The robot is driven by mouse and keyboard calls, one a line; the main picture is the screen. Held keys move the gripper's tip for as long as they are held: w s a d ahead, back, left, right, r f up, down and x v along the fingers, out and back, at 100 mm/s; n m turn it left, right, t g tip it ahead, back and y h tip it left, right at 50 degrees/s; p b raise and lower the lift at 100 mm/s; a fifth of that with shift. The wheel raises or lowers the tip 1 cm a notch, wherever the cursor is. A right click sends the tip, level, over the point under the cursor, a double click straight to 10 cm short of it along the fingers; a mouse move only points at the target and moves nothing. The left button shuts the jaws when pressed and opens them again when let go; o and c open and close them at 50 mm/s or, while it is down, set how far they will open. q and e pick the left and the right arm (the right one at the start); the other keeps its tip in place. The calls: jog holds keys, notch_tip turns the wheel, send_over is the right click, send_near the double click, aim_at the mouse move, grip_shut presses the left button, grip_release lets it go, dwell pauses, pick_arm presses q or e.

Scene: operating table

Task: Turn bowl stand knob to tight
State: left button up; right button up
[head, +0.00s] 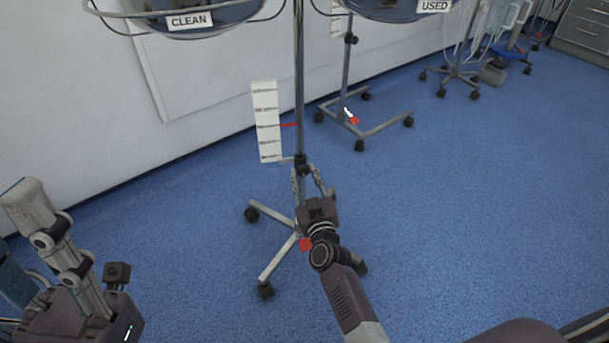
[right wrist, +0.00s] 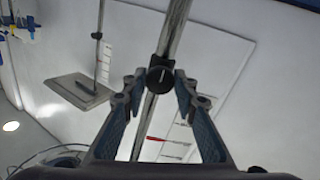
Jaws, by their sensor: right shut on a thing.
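The bowl stand (head: 299,80) is a thin upright metal pole with a bowl (head: 215,18) labelled CLEAN at its top. The gripper partly hides the knob in the head view. My left arm shows at the lower left of the head view, but I cannot make out its gripper.
A white scale card (head: 266,122) with a red pointer (head: 289,125) is beside the pole. The stand's wheeled base (head: 276,262) is below my right gripper. A second stand (head: 347,75) with a bowl labelled USED is behind on the right. Blue floor (head: 470,180) is clear on the right.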

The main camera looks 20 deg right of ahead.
jog(key=shift+c, duration=0.8)
